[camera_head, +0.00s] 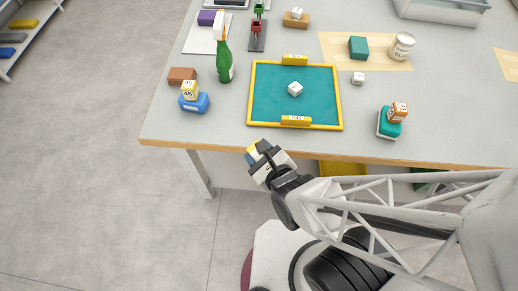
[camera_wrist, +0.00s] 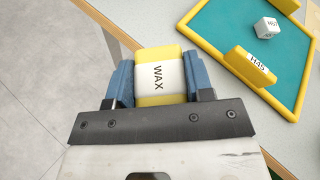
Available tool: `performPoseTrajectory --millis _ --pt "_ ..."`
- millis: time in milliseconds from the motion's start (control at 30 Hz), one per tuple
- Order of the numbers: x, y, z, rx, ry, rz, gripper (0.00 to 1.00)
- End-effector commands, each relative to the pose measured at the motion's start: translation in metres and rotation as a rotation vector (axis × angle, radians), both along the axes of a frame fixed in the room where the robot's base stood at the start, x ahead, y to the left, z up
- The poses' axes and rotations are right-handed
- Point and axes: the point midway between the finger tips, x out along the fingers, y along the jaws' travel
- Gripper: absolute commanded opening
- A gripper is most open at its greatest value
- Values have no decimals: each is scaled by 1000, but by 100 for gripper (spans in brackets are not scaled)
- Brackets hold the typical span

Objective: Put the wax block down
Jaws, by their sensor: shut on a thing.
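The wax block (camera_wrist: 158,78) is yellow with a white band reading WAX. In the wrist view it sits between the two blue fingers of my gripper (camera_wrist: 160,82), which are shut on it. In the head view my gripper (camera_head: 261,156) appears just in front of the table's front edge, with a bit of the yellow block (camera_head: 253,147) showing at its tip. The picture shows no contact between the block and the table, and its height is hard to judge.
A yellow-framed teal tray (camera_head: 249,112) holds a small white block (camera_head: 295,89). To its left are a green spray bottle (camera_head: 224,62), a blue block (camera_head: 196,103) and a brown block (camera_head: 182,76). A teal-and-white block (camera_head: 389,125) stands to the right. Table space between is bare.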

Motion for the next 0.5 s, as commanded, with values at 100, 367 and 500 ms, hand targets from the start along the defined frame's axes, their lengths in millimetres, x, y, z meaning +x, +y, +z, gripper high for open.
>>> performPoseTrajectory --millis 100,367,500 --pt "0 0 0 0 0 0 18" --pt "1 0 0 1 0 -1 18" --pt "6 3 1 7 3 -14 18"
